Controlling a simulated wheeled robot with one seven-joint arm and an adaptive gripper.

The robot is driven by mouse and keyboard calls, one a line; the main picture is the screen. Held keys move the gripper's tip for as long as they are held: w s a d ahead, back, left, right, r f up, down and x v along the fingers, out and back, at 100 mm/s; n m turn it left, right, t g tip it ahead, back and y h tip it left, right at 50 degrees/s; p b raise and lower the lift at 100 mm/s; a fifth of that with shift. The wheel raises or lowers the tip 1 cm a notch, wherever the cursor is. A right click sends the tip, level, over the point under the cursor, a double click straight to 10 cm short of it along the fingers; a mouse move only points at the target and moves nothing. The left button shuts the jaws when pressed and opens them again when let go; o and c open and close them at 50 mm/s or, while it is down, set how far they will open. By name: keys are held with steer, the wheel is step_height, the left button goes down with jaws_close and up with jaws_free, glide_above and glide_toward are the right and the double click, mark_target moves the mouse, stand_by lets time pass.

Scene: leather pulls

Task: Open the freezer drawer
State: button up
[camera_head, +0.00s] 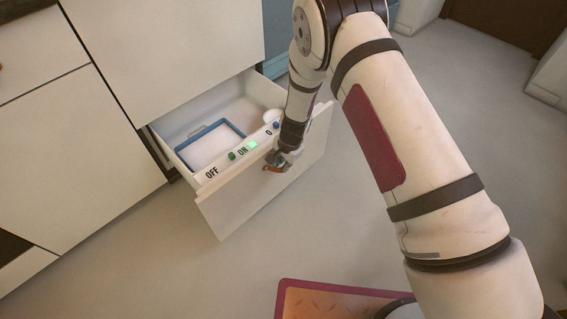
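The freezer drawer (252,192) is a white-fronted drawer low in the cabinet, pulled well out. Its top edge carries the marks OFF, ON and 0, with a lit green patch and small green and blue knobs. Inside lie a blue-rimmed tray (212,147) and a small white round item (271,116). A brown leather pull (274,169) shows on the drawer front. My gripper (279,162) is at the pull, at the top of the drawer front. Its fingers are small and partly hidden, so I cannot tell whether they grip the pull.
White cabinet fronts (70,150) stand left of the drawer and above it. White units (550,80) and a brown panel (510,22) stand at the upper right.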

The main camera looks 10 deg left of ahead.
steer(key=shift+o, duration=1.1)
steer(key=shift+s+a+f, duration=0.15)
steer(key=shift+s, duration=0.2)
steer(key=shift+w, duration=0.1)
steer(key=shift+w+r, duration=0.1)
steer(key=shift+r, duration=0.15)
step_height(320, 180, up, 11)
steer(key=s+d, duration=0.1)
steer(key=shift+s+d+r, duration=0.2)
steer(key=shift+s+d, duration=0.1)
steer(key=shift+d, duration=0.1)
